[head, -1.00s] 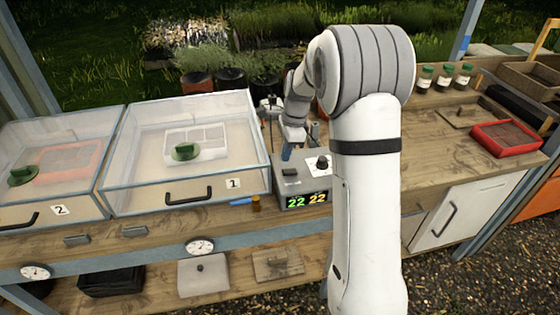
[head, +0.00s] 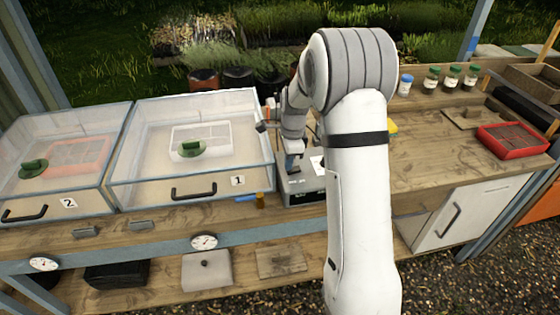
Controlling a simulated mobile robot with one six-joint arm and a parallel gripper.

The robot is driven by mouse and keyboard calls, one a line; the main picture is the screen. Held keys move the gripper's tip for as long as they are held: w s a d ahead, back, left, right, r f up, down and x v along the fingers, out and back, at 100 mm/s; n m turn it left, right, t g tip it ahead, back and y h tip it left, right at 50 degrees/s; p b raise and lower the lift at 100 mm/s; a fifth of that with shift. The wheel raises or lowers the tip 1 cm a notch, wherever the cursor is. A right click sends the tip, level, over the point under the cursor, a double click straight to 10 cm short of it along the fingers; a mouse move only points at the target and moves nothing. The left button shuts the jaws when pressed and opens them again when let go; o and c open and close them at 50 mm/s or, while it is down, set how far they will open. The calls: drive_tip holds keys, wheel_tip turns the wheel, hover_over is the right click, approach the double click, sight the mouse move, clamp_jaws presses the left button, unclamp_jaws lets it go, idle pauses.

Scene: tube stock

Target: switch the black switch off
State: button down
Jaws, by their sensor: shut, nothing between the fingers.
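The grey control box (head: 302,197) stands on the bench to the right of the clear case marked 1. Its front display shows no lit digits. The black switch is on top of the box at its left side; my gripper largely hides it, and its exact position is too small to tell. My gripper (head: 292,170) is shut and empty, pointing down at the switch from above. I cannot tell whether the fingertips touch it. My arm covers the right part of the box, including the knob.
Clear case 1 (head: 240,195) stands close to the left of the box, with case 2 (head: 45,212) beyond it. Jars (head: 431,78) and a red tray (head: 511,139) are at the right.

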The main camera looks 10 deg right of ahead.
sight(299, 166)
drive_tip(key=shift+a+f, duration=0.2)
drive_tip(key=shift+a, duration=0.1)
drive_tip(key=shift+d, duration=0.15)
drive_tip(key=shift+d+r, duration=0.3)
drive_tip(key=shift+d, duration=0.5)
drive_tip(key=shift+r+p, duration=0.5)
drive_tip(key=shift+p, duration=0.1)
wheel_tip(299, 166, up, 13)
drive_tip(key=d, duration=0.2)
drive_tip(key=shift+f, duration=0.1)
